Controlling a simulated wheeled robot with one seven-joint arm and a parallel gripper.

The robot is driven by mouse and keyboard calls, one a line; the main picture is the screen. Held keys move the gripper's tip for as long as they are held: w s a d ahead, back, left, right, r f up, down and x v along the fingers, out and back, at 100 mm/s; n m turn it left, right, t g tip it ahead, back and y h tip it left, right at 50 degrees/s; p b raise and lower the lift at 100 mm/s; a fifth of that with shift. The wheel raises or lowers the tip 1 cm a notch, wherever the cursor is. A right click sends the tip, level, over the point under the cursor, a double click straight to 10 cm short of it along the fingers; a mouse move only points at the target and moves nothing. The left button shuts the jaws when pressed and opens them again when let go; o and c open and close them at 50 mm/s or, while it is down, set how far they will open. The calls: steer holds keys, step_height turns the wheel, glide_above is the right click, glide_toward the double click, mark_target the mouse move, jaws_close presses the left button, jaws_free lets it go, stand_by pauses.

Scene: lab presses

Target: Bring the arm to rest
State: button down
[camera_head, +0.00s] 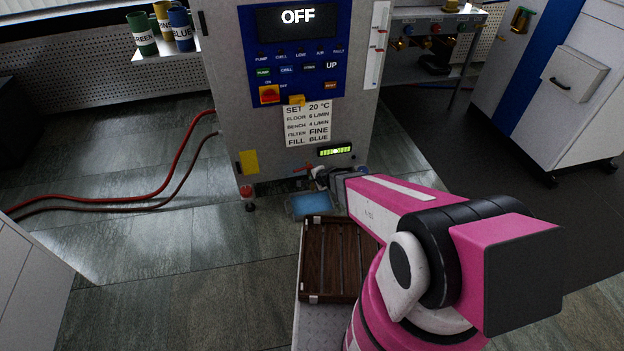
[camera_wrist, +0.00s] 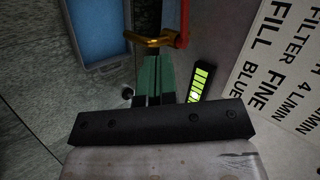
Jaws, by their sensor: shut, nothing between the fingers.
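My pink arm (camera_head: 400,205) reaches from the lower right toward the lower front of a grey machine cabinet (camera_head: 225,70). My gripper (camera_wrist: 153,62) is shut and empty, its two fingers side by side. In the wrist view its tips are close to a brass fitting (camera_wrist: 152,40) with a red handle (camera_wrist: 182,22). I cannot tell whether they touch it. In the head view the gripper is small and partly hidden at the end of the arm, beside the red handle (camera_head: 303,168).
The cabinet's display (camera_head: 297,17) reads OFF. A green-lit level gauge (camera_head: 335,151) is close to my gripper. A blue-filled tray (camera_head: 312,204) lies on the floor below. A wooden slatted rack (camera_head: 322,262) stands nearer me. Red hoses (camera_head: 150,196) run left; open floor lies there.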

stand_by(0.4)
steer(key=s+d+r+n+g+h, duration=0.4)
steer(key=s+d+r, duration=0.3)
steer(key=d+r, duration=0.45)
steer(key=s+d+r+n+g+h, duration=0.2)
steer(key=s+d+r+n+g, duration=0.35)
steer(key=d+r, duration=0.65)
steer(key=w+a+f+n+t+y, duration=0.1)
steer(key=w+a+f+n+y, duration=0.1)
steer(key=w+a+f+n, duration=0.5)
steer(key=w+a+f+n+t+y, duration=0.2)
steer(key=w+a+f+n, duration=0.6)
steer(key=a+f, duration=0.5)
steer(key=w+a+f+n+t+y, duration=0.1)
steer(key=w+a+f+n+y, duration=0.2)
steer(key=w+a+f+n, duration=0.4)
steer(key=a+f+n, duration=0.1)
steer(key=a+f, duration=0.2)
steer(key=shift+w+t, duration=0.2)
steer(key=shift+t, duration=0.15)
